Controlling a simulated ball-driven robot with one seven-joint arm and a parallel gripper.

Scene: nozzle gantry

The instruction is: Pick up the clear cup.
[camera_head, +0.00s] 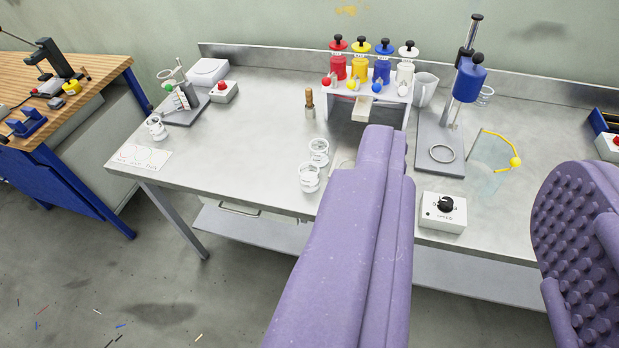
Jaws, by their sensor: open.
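Several clear cups with whitish bands stand on the grey metal bench (250,130). One clear cup (309,178) stands near the front edge, with a second clear cup (318,152) just behind it. Another clear cup (156,129) is at the left end. I cannot tell which one the task names. My gripper (478,190) has two purple fingers, spread wide apart, with no object held between them. The left finger covers part of the bench right of the two cups. The right finger, with a studded pad, is at the right edge.
A white rack (402,97) holds red, yellow, blue and white bottles at the back. A stand with a blue head (468,82), a pale clear piece with a yellow arc (515,161) and a dial box (443,211) are on the right. A wooden bench (100,68) stands left.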

